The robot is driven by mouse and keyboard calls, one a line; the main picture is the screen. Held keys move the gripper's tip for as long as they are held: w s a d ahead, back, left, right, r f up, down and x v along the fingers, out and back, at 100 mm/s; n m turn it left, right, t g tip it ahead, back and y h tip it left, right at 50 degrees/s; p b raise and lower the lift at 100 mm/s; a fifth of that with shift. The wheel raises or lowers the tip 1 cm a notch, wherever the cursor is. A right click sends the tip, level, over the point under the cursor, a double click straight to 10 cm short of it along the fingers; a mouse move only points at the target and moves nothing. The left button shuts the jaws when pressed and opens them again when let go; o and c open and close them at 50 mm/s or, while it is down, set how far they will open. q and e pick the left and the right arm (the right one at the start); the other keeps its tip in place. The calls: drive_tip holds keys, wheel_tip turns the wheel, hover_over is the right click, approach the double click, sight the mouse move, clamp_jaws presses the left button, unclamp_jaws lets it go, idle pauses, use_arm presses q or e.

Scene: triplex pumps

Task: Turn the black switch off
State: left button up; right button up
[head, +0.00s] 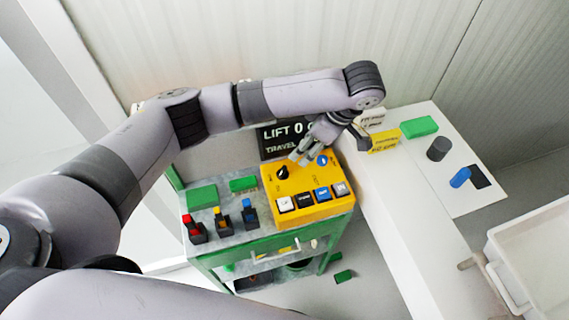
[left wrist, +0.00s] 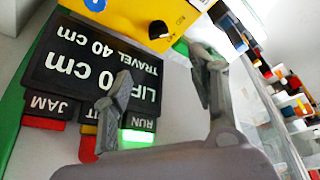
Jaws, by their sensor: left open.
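The black switch (head: 282,172) is a rotary knob at the upper left of the yellow panel (head: 266,205). It also shows near the top of the left wrist view (left wrist: 158,30), beyond my fingers. My left gripper (head: 300,157) reaches down over the panel's far edge, between the black switch and a blue knob (head: 322,160). Its fingers (left wrist: 161,63) are apart with nothing between them, and look clear of the switch. The switch's exact pointer direction is too small to read. My right gripper does not show.
A dark display (head: 280,135) reading LIFT and TRAVEL stands behind the panel; a green RUN lamp (left wrist: 137,136) is lit. Several push buttons (head: 304,200) line the panel's front. Red, yellow and blue-topped switches (head: 221,221) stand left. A white table (head: 400,190) lies right.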

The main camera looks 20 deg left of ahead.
use_arm(q)
drive_tip(key=x, duration=0.3)
hover_over(283, 170)
drive_tip(key=d, duration=0.3)
drive_tip(key=f, duration=0.6)
drive_tip(key=shift+s+a+f+b, duration=0.2)
drive_tip(key=shift+s+b, duration=0.1)
drive_tip(key=shift+b, duration=0.05)
drive_tip(key=p+x, duration=0.1)
drive_tip(key=x, duration=0.4)
drive_tip(key=shift+w+a, duration=0.15)
drive_tip(key=shift+w, duration=0.05)
drive_tip(key=shift+f, duration=0.1)
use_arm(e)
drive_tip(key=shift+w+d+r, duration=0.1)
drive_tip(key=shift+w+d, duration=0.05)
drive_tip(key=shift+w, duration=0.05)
use_arm(q)
drive_tip(key=shift+c, duration=0.3)
drive_tip(key=c, duration=1.1)
